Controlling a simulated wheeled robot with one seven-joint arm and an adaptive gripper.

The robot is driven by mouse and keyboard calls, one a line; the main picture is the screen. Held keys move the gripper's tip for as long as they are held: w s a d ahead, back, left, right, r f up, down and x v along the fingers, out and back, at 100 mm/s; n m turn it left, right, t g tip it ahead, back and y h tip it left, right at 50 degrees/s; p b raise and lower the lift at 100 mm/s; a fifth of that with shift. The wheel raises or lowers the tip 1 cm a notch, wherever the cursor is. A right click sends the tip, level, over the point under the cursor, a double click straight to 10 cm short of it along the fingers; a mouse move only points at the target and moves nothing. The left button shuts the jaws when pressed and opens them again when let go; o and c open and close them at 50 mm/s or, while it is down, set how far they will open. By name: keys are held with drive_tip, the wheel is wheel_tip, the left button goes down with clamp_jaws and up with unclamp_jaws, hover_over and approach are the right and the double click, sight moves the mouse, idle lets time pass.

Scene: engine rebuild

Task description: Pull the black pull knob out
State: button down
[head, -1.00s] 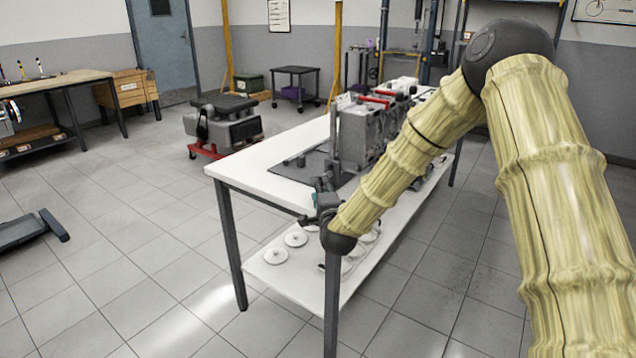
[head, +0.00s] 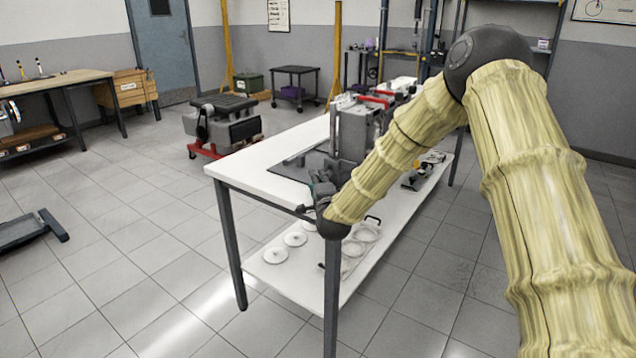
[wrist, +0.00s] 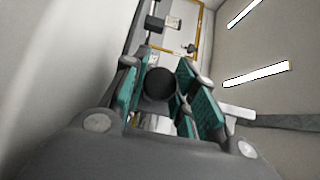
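The black pull knob (wrist: 160,85) is round and dark in the wrist view, between the teal-padded fingers of my gripper (wrist: 165,93). The fingers stand apart on either side of it, and I see no clear closing on it. Something pale shows just below the knob. In the head view my gripper (head: 322,184) is at the near edge of the white workbench (head: 250,168), by the grey engine block (head: 357,132). My forearm hides part of that area, and I cannot pick out the knob there.
A dark mat (head: 292,168) lies under the engine block. The bench's lower shelf holds several pale discs (head: 276,256) below my wrist. A bench leg (head: 332,290) stands close by. The tiled floor to the left is open, with a red-based machine (head: 222,125) behind.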

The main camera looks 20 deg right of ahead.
drive_tip(key=shift+s+a+f, duration=0.15)
drive_tip(key=shift+s+a, duration=0.45)
drive_tip(key=shift+a, duration=0.15)
drive_tip(key=c, duration=1.4)
unclamp_jaws()
drive_tip(key=shift+a, duration=0.15)
drive_tip(key=shift+s, duration=0.1)
drive_tip(key=s, duration=0.4)
drive_tip(key=s+a, duration=0.1)
drive_tip(key=s, duration=0.6)
drive_tip(key=shift+s+a, duration=0.2)
drive_tip(key=shift+s, duration=0.15)
